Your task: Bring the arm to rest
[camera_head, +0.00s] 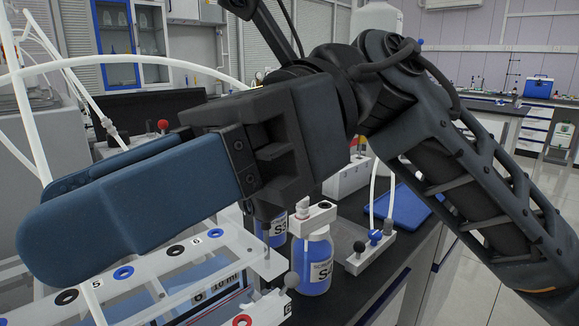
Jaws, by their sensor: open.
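My arm crosses the picture from the lower right to the upper middle and bends at a joint near the top. My gripper (45,207) extends to the left, with two long dark blue fingers, one in front of the other. The jaws are open and I see nothing between them. The gripper is in front of and above a white rack, hiding part of it and of the bench.
A white rack (215,262) with numbered ringed holes stands at lower left. A blue-filled bottle (313,262) stands beside it, another behind. White tubes (150,62) arch at left. A blue tray (408,208) lies on the dark bench. Floor shows at right.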

